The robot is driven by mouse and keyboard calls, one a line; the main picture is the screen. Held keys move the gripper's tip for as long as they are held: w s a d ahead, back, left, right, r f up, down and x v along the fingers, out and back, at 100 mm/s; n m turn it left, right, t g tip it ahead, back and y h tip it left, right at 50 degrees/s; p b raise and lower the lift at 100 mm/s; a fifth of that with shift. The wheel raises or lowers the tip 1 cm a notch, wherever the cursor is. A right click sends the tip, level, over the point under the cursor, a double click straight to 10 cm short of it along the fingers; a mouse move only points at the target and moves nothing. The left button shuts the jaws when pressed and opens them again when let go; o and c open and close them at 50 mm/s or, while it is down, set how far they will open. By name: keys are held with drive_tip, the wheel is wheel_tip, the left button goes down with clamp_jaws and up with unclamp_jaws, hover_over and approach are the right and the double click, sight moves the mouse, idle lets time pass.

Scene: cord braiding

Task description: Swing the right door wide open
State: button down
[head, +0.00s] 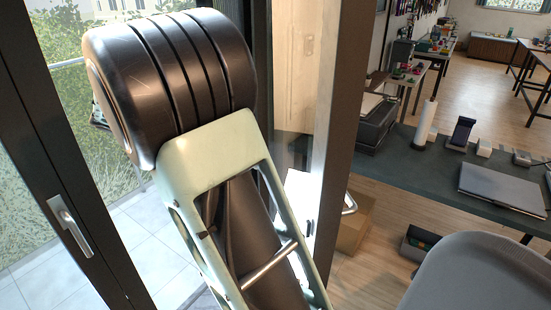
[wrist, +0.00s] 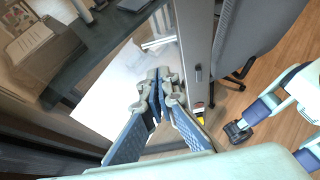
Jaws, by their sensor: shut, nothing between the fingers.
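The right door (head: 336,125) is a glazed door with a tall grey-brown frame, standing at an angle right of my arm in the head view. A metal handle (head: 350,204) sticks out at its right side. In the wrist view, the door's edge (wrist: 198,45) runs upright, with a latch plate on it. My gripper (wrist: 158,78) is shut and empty, its fingertips close to the left of that edge; I cannot tell whether they touch. The gripper is hidden in the head view, where my arm covers part of the door's glass.
A dark-framed glass door (head: 48,170) with a silver handle is at the left, with paving and bushes outside. A dark green worktable (head: 430,160) carries a laptop. A grey chair (head: 480,275) stands at the lower right, and a cardboard box (head: 353,225) is behind the right door.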

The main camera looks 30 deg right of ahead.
drive_tip(key=d+r+x, duration=0.1)
drive_tip(key=x, duration=1.1)
drive_tip(key=shift+s+r, duration=0.2)
drive_tip(key=shift+d, duration=0.15)
